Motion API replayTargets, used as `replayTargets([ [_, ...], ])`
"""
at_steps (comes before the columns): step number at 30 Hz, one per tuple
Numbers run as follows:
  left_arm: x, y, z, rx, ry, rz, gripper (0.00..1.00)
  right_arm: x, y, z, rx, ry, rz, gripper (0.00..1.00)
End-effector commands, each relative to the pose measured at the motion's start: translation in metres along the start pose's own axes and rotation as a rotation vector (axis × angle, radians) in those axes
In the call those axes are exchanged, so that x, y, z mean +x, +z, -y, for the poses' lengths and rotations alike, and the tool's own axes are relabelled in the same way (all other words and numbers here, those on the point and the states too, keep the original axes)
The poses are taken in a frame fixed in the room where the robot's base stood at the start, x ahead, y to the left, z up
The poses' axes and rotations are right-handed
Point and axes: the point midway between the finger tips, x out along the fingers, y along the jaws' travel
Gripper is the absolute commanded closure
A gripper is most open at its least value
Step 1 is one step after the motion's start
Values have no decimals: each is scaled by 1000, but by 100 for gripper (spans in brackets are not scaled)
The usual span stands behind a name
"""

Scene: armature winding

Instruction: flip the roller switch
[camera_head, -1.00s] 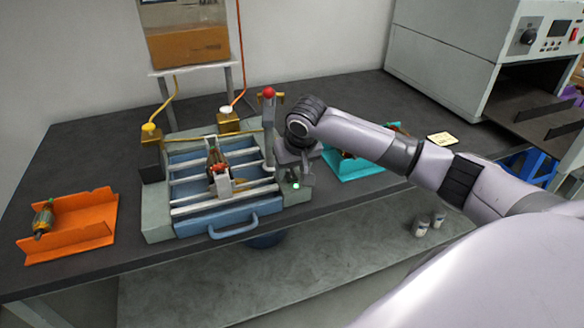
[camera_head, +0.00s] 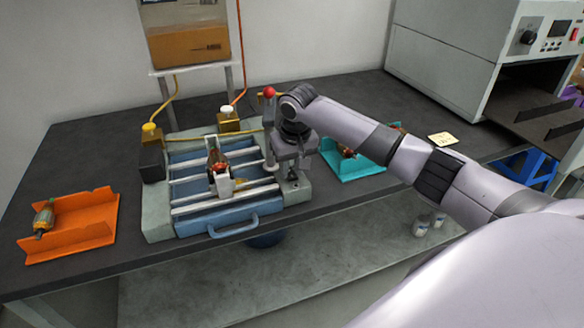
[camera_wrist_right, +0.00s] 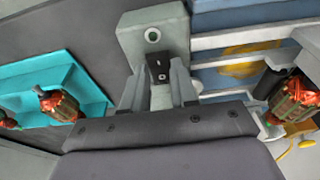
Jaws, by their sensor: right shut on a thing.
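The roller switch shows in the right wrist view as a small black block (camera_wrist_right: 159,66) on the grey-green side plate of the winding machine (camera_wrist_right: 130,35). My right gripper (camera_wrist_right: 160,82) points at it, with the switch between its two grey fingertips, and is shut on it. In the head view the right gripper (camera_head: 293,170) is over the front right corner of the machine (camera_head: 160,213), and the switch is mostly hidden there. An armature (camera_head: 218,165) sits in the middle of the machine. My left gripper is not in view.
A red-knobbed lever (camera_head: 269,92) stands close to my right wrist. A cyan tray (camera_head: 350,170) with armatures is right of the machine. An orange tray (camera_head: 85,238) holding one armature is at the left. A large grey cabinet (camera_head: 445,60) stands at the back right.

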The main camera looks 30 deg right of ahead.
Motion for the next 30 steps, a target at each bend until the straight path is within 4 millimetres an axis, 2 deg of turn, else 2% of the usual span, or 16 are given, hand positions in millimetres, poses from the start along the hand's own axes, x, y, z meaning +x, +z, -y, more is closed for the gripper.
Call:
replayTargets([
  [6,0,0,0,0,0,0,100,-1,-4,-1,3,-1,65,100],
  [17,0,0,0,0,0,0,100,-2,-3,0,1,-2,74,100],
  [18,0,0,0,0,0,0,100,-2,-3,0,1,-2,74,59],
  [19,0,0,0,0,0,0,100,-2,-3,0,1,-2,74,50],
  [20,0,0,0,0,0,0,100,-2,-3,0,1,-2,74,47],
  [30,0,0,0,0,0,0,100,-5,-3,0,0,-3,74,47],
])
